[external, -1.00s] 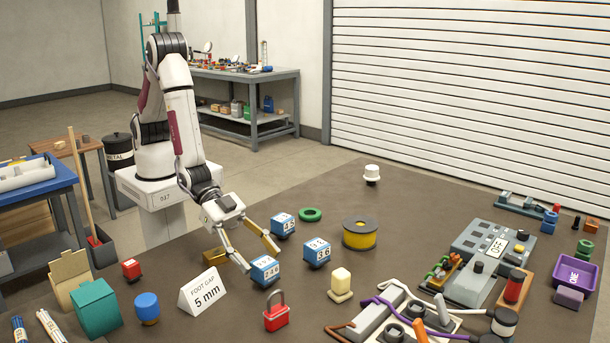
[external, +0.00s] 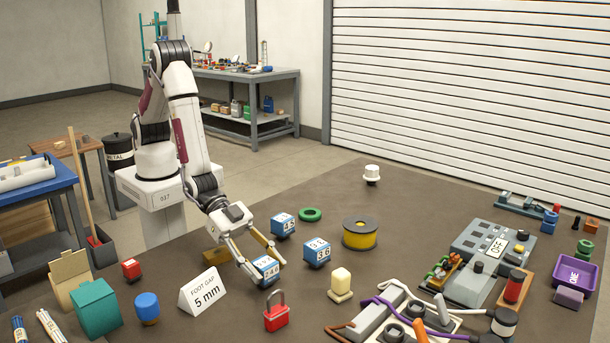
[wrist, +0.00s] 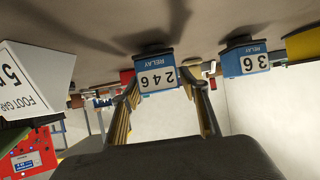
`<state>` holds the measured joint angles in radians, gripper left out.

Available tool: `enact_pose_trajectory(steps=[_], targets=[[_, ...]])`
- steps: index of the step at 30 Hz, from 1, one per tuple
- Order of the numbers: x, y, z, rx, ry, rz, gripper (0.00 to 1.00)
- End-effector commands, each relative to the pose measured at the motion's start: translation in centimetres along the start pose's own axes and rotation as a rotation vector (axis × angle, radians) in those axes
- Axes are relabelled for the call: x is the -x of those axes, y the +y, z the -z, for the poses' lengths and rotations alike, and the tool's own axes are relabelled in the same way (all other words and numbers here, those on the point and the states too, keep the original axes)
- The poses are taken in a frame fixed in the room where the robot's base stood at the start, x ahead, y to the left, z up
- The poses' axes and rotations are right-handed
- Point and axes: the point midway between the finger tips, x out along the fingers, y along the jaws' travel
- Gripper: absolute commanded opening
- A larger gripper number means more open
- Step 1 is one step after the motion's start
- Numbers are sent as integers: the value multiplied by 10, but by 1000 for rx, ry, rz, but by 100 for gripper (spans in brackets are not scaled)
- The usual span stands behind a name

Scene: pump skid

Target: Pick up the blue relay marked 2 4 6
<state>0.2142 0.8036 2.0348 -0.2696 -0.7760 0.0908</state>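The blue relay marked 2 4 6 (external: 265,270) sits on the brown table, with a white label on top and front. It also shows in the wrist view (wrist: 157,78), upside down, its label reading RELAY 2 4 6. My gripper (external: 270,269) is low over the table, with one finger on each side of this relay. In the wrist view my gripper (wrist: 165,88) is open, the fingers spread wider than the relay. A gap shows on the right; whether the left finger touches is unclear. The fingers hide part of the relay in the external view.
A relay marked 3 6 (external: 317,253) stands close on the right, and another blue relay (external: 283,225) behind. The "FOOT GAP 5 mm" sign (external: 203,293) stands at the front left. A yellow spool (external: 360,233) is farther right.

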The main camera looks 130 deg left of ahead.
Motion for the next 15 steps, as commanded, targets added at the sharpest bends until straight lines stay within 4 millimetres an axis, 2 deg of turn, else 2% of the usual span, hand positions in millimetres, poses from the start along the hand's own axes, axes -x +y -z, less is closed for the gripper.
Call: enact_pose_trajectory(steps=[1, 3, 15], targets=[[0, 0, 0, 0, 0, 0, 27], [0, 0, 0, 0, 0, 0, 10], [1, 0, 2, 0, 2, 0, 10]])
